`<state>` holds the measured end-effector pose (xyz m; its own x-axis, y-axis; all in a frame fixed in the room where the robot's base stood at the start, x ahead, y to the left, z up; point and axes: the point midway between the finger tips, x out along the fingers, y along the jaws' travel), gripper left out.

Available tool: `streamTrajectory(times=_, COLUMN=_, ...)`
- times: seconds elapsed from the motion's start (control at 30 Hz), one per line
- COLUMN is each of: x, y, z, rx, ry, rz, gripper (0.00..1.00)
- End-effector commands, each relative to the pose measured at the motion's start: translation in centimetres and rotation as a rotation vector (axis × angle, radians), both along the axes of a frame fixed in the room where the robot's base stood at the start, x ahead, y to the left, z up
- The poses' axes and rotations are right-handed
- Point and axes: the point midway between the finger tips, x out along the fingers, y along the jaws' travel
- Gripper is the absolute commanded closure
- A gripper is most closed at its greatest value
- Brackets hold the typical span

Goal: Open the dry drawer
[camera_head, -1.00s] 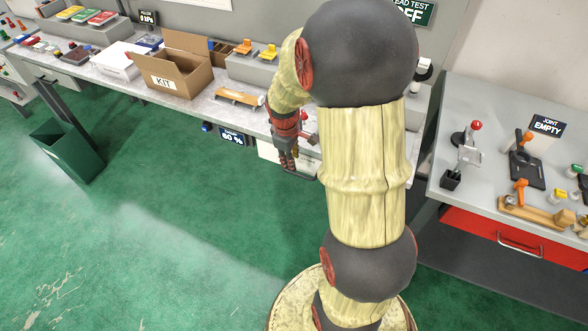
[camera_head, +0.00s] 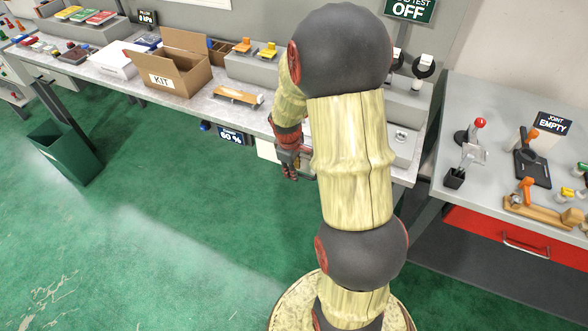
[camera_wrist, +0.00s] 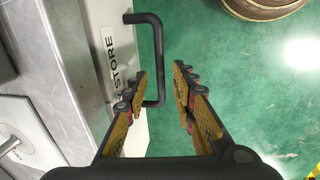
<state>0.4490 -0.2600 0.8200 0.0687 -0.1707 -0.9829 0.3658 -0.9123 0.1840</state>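A pale drawer front (camera_wrist: 106,55) under the bench shows in the wrist view, with the word "STORE" readable; the rest of its label is hidden. It carries a black bar handle (camera_wrist: 159,45). My gripper (camera_wrist: 160,72) is open, and the handle's long bar appears between its two fingers in the picture. I cannot tell whether either finger touches the bar. In the head view my gripper (camera_head: 288,172) hangs at the bench's front edge beside the pale drawer front (camera_head: 267,150), which my arm mostly covers. The drawer looks shut.
A grey bench (camera_head: 205,101) holds an open KIT box (camera_head: 178,78) and a wooden holder (camera_head: 238,96). A "60 %" display (camera_head: 231,138) hangs at its front edge. A second table with a red drawer (camera_head: 480,232) stands right.

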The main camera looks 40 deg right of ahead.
Motion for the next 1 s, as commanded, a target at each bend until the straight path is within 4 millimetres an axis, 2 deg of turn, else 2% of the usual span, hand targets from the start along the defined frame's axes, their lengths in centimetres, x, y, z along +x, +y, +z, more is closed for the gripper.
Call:
streamTrajectory(times=0.43, x=0.00, y=0.01, z=0.01, rx=0.000, ry=0.000, rz=0.000, gripper=1.00)
streamTrajectory(times=1.0, x=0.00, y=0.00, z=0.02, rx=0.000, ry=0.000, rz=0.000, gripper=1.00)
